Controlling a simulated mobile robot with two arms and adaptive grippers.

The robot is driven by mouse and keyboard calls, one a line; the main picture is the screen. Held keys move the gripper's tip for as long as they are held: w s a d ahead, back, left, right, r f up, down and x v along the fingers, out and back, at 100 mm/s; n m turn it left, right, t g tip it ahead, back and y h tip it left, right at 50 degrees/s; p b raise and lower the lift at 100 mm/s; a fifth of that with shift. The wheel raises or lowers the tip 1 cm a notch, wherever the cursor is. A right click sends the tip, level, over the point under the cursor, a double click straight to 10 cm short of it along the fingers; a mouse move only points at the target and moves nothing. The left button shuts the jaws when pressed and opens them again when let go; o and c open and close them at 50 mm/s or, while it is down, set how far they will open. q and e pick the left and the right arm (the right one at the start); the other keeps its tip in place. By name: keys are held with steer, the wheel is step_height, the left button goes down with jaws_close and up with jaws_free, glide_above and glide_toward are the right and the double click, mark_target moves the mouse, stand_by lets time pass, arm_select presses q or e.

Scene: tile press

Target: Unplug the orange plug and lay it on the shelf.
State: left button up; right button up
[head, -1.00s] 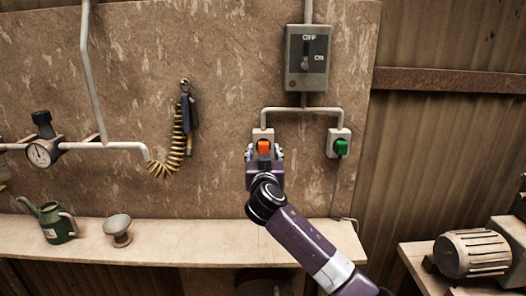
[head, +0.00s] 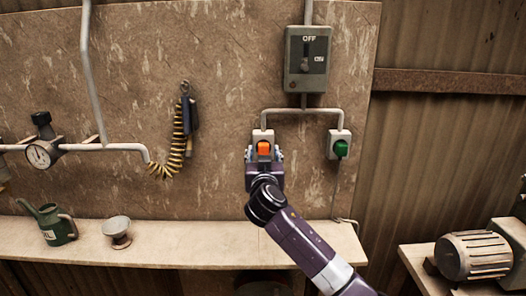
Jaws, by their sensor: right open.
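The orange plug (head: 263,148) sits in the left socket box (head: 257,135) on the wall panel. My right gripper (head: 264,156) is raised in front of that socket, its fingers open on either side just below and around the plug. I cannot tell whether the fingers touch it. The shelf (head: 190,244) is a pale ledge running along the panel's foot, below the gripper. My left gripper is not in view.
A green plug (head: 341,149) sits in the right socket. A switch box (head: 307,58) hangs above. A green can (head: 48,222) and a small funnel (head: 117,231) stand on the shelf's left part. The shelf's middle is clear. A motor (head: 472,255) stands at right.

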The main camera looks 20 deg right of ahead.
stand_by(0.6)
jaws_close()
steer(key=shift+s+a, duration=0.1)
steer(key=shift+s, duration=0.05)
steer(key=shift+p+v, duration=0.3)
steer(key=shift+v, duration=2.55)
